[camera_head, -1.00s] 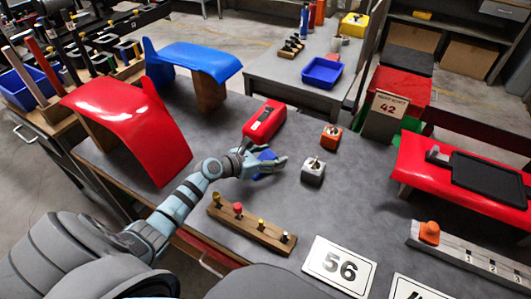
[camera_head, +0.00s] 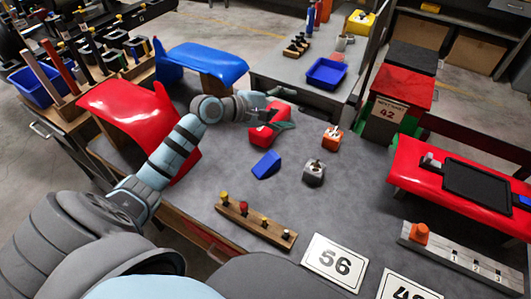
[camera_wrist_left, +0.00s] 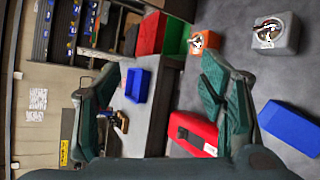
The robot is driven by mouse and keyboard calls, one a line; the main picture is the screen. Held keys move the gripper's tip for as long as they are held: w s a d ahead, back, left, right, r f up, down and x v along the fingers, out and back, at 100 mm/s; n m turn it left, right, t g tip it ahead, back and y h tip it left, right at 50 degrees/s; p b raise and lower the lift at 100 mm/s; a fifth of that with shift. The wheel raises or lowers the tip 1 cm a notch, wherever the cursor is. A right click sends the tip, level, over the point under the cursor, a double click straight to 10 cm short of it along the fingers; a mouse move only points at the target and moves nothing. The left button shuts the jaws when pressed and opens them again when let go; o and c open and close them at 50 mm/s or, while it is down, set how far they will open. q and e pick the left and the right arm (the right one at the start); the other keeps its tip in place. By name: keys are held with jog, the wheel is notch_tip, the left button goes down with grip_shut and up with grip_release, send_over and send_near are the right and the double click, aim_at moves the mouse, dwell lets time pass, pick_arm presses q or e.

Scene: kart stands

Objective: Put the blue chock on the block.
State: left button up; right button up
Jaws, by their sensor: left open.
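The blue chock (camera_head: 267,164) lies on the grey table, apart from the things around it. It also shows at the right of the left wrist view (camera_wrist_left: 290,127). My left gripper (camera_head: 285,110) is open and empty, above and in front of a red box-like piece (camera_head: 262,134), which it partly hides in the head view. In the left wrist view its fingers (camera_wrist_left: 155,95) are spread wide, with the blue chock outside them. A grey block (camera_head: 313,174) and an orange block (camera_head: 332,139), each with a metal fitting on top, stand right of the chock. My right gripper is out of view.
A wooden strip with coloured pegs (camera_head: 256,222) and a "56" card (camera_head: 333,262) lie nearer. A red curved panel (camera_head: 133,112) stands left, a blue one (camera_head: 202,60) behind. A red stand with a black tray (camera_head: 440,190) is right.

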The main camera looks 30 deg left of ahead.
pick_arm(q)
jog(key=m+g+y, duration=0.1)
jog(key=m+g, duration=0.1)
jog(key=m, duration=0.5)
jog(key=m+g+y, duration=0.4)
jog(key=m+g, duration=0.2)
jog(key=m, duration=0.8)
send_near(268, 160)
jog(key=b+x, duration=0.3)
jog(key=x, duration=0.7)
jog(key=shift+w+f, duration=0.1)
jog(key=shift+f, duration=0.15)
jog(key=c, duration=1.4)
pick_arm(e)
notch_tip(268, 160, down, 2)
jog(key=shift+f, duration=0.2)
